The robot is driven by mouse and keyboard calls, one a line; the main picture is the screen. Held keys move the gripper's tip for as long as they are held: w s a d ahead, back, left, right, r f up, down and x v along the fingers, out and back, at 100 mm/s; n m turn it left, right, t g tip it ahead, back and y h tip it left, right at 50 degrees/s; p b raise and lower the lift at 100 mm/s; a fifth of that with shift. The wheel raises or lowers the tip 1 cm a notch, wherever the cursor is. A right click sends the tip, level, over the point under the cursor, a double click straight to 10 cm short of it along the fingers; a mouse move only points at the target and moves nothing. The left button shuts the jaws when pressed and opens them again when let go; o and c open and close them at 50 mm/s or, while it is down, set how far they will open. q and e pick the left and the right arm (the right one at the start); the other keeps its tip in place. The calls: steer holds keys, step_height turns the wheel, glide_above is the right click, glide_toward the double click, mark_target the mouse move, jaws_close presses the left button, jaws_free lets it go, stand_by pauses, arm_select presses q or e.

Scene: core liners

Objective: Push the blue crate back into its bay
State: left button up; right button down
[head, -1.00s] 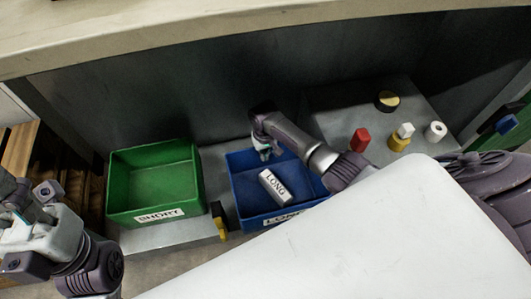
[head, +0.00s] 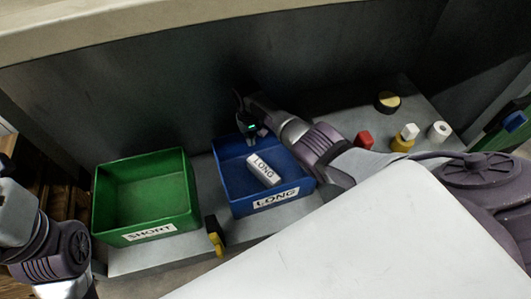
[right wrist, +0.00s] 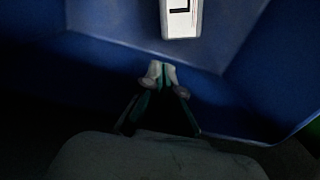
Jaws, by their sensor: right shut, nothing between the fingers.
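The blue crate (head: 240,207) stands on the grey shelf in the head view, with a "LONG" label on its front. A white block marked LONG (head: 264,170) lies inside it. My right gripper (head: 250,139) is shut and empty at the crate's back edge. In the right wrist view its shut fingertips (right wrist: 162,70) point at the crate's dark blue inner surface (right wrist: 110,25), and the white block (right wrist: 182,18) is beyond them. I cannot tell whether the fingers touch the crate. My left arm enters at the lower left; its gripper is outside the picture.
A green crate (head: 125,205) labelled SHORT stands to the left, nearer the front. A red cube (head: 365,140), a yellow-and-white piece (head: 404,138) and a white roll (head: 439,132) stand on the right. A worktop (head: 200,22) overhangs the back.

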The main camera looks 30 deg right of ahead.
steer(key=shift+r, duration=0.1)
step_height(320, 180, up, 12)
stand_by(0.6)
